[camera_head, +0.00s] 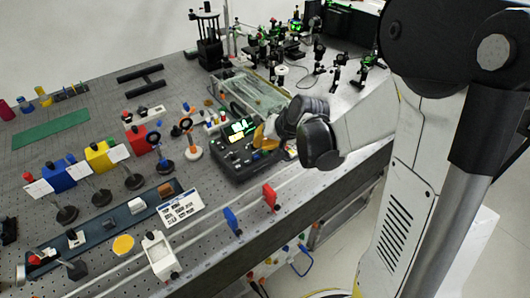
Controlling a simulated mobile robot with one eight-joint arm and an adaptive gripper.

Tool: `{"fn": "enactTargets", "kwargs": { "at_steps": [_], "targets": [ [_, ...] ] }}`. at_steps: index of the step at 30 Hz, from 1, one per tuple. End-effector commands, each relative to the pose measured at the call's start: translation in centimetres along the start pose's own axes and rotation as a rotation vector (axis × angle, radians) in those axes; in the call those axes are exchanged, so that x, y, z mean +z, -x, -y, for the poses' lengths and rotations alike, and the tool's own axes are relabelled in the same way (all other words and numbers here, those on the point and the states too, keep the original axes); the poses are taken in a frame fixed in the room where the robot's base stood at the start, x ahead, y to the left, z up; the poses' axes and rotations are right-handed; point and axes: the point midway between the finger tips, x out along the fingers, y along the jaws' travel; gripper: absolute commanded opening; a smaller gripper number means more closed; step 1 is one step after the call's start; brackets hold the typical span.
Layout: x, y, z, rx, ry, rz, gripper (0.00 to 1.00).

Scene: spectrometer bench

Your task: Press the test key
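A black instrument (238,166) with a lit green display (241,128) and small keys on its sloped top stands near the front edge of the bench. I cannot tell which key is the test key at this size. My gripper (265,136) is at the instrument's right side, its yellow-orange end over or against the right part of the panel. My dark wrist parts hide what lies behind it. I cannot tell whether it touches a key, or whether its fingers are open or shut.
Left of the instrument stand posts with lenses, white cards, and red, yellow and blue blocks. A dark rail (100,229) and a white slotted part (160,255) lie in front. A clear-lidded case (250,93) is behind.

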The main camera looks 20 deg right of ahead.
Motion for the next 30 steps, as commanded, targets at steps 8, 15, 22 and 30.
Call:
{"fn": "enactTargets", "kwargs": {
  "at_steps": [8,15,22,30],
  "targets": [
    [0.17,-0.31,-0.16,0.000,0.000,0.000,0.00],
    [0.19,-0.36,-0.19,0.000,0.000,0.000,0.00],
    [0.32,-0.59,-0.31,0.000,0.000,0.000,0.00],
    [0.45,-0.85,-0.45,0.000,0.000,0.000,0.00]
  ]
}}
